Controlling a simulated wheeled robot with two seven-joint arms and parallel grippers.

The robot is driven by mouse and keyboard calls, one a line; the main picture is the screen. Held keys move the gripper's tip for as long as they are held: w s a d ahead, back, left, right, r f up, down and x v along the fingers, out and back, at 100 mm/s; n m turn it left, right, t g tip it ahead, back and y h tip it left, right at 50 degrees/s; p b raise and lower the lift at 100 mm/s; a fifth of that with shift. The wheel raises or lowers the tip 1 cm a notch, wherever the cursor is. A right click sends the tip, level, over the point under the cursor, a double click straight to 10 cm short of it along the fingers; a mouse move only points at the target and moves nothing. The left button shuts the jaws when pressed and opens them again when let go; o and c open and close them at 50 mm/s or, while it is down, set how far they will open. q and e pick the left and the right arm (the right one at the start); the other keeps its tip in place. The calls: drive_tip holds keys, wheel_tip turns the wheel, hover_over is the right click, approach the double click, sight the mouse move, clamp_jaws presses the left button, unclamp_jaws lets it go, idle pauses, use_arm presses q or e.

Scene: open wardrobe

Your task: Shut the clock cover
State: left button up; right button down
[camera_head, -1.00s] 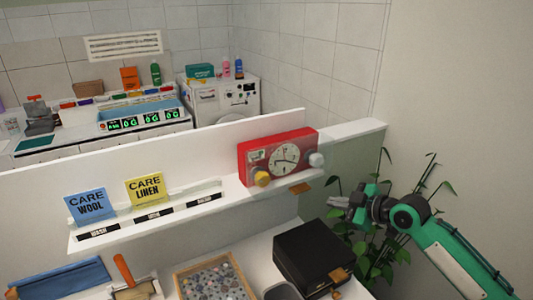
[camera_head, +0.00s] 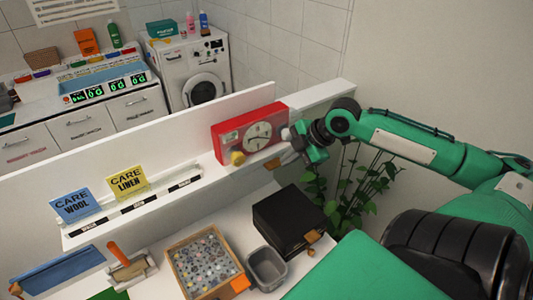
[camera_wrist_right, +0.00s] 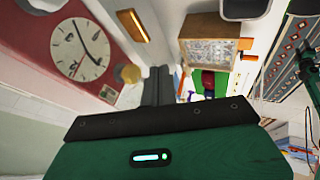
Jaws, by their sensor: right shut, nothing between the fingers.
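The red clock (camera_head: 228,127) stands on the white ledge, its round pale dial facing me. It fills the upper left of the right wrist view (camera_wrist_right: 35,50). My right gripper (camera_head: 290,146) is shut and empty, close to the clock's right side. Its dark fingers (camera_wrist_right: 157,72) lie together in the wrist view; contact cannot be told. My left gripper is not in view.
Below the ledge are a black box (camera_head: 288,212), a grey bin (camera_head: 267,265) and a tray of pebbles (camera_head: 178,268). Blue and yellow care cards (camera_head: 127,182) stand left of the clock. A plant (camera_head: 350,190) grows below my right arm.

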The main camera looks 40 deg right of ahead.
sight(269, 168)
drive_tip(key=w+f+b, duration=0.2)
drive_tip(key=w+b, duration=0.1)
drive_tip(key=b, duration=0.1)
drive_tip(key=w+a+f+b, duration=0.1)
drive_tip(key=w+f+b, duration=0.2)
drive_tip(key=shift+a+f+b, duration=0.15)
drive_tip(key=shift+f+b, duration=0.1)
drive_tip(key=shift+b, duration=0.15)
drive_tip(key=shift+w+r+b, duration=0.1)
drive_tip(key=shift+w+b, duration=0.25)
drive_tip(key=shift+b, duration=0.2)
drive_tip(key=shift+w+a+r+b, duration=0.1)
drive_tip(key=shift+w+r+b, duration=0.05)
drive_tip(key=shift+b, duration=0.15)
idle(0.3)
